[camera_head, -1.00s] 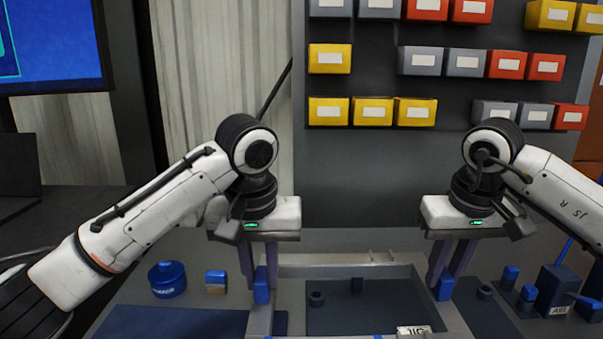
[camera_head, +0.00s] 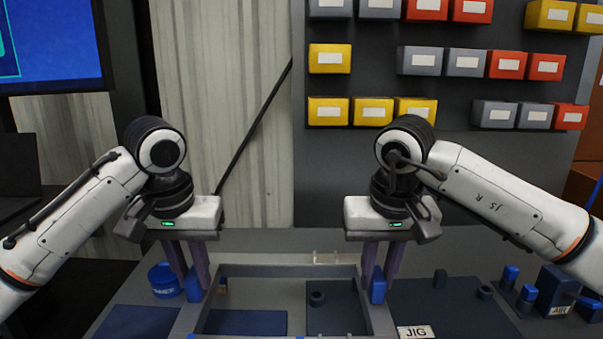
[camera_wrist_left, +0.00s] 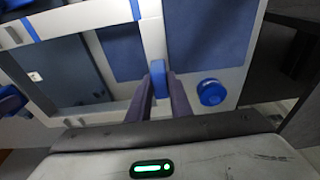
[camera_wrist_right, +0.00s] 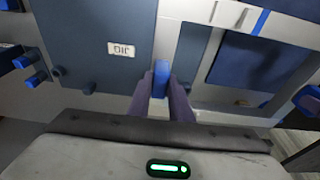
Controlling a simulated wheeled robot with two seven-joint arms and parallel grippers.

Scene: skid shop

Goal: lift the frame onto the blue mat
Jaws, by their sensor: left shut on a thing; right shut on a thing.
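The grey rectangular frame (camera_head: 290,271) has a blue grip on each side. My left gripper (camera_head: 188,272) is shut on the left blue grip (camera_wrist_left: 158,75), and my right gripper (camera_head: 381,270) is shut on the right blue grip (camera_wrist_right: 160,76). The frame hangs between both hands and looks about level. The blue mat (camera_head: 130,322) lies on the bench at the left. The frame's left side crosses over it, and part of the mat shows through the opening. The dark jig plate (camera_head: 450,300) with its JIG label is at the right, partly under the frame's right side.
A round blue container (camera_head: 165,281) stands behind the mat, close to my left gripper. Blue-handled tools and a dark box (camera_head: 556,290) stand at the right. Bins hang on the back panel.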

